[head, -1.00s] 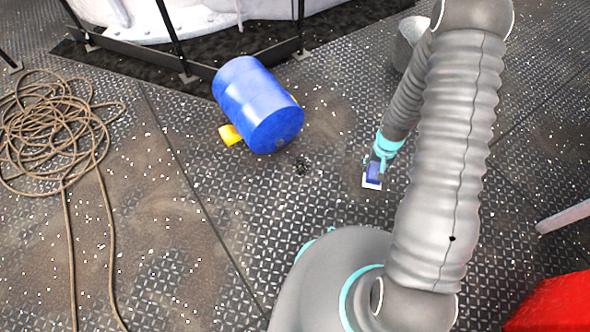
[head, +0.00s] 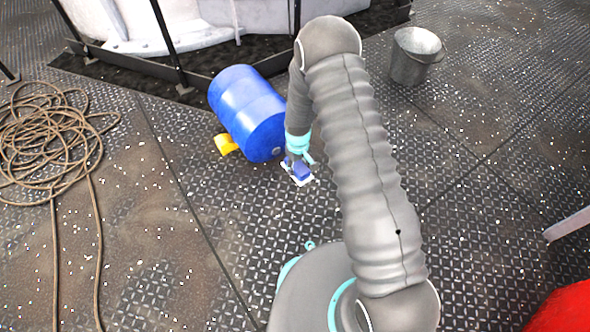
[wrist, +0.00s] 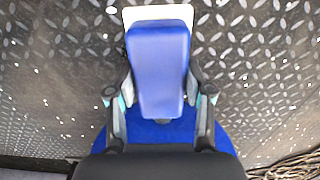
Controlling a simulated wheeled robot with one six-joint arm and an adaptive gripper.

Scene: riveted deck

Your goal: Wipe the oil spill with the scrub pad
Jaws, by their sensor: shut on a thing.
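The scrub pad (head: 301,173), a blue block with a white base, is held in my gripper (head: 298,161) just in front of the blue drum. In the wrist view the pad (wrist: 158,65) fills the middle, with the fingers of my gripper (wrist: 160,98) closed on both its sides and its white base showing at the top edge. The pad is low over the deck; I cannot tell if it touches. The oil spill, a small dark patch near the drum in the earlier head view, is not visible now. The pad and arm cover that area.
The blue drum (head: 246,112) lies on its side, with a yellow object (head: 226,144) against it. Coiled rope (head: 45,140) lies at left. A metal bucket (head: 416,56) stands at back right. A red object (head: 565,310) is at lower right. The front deck is clear.

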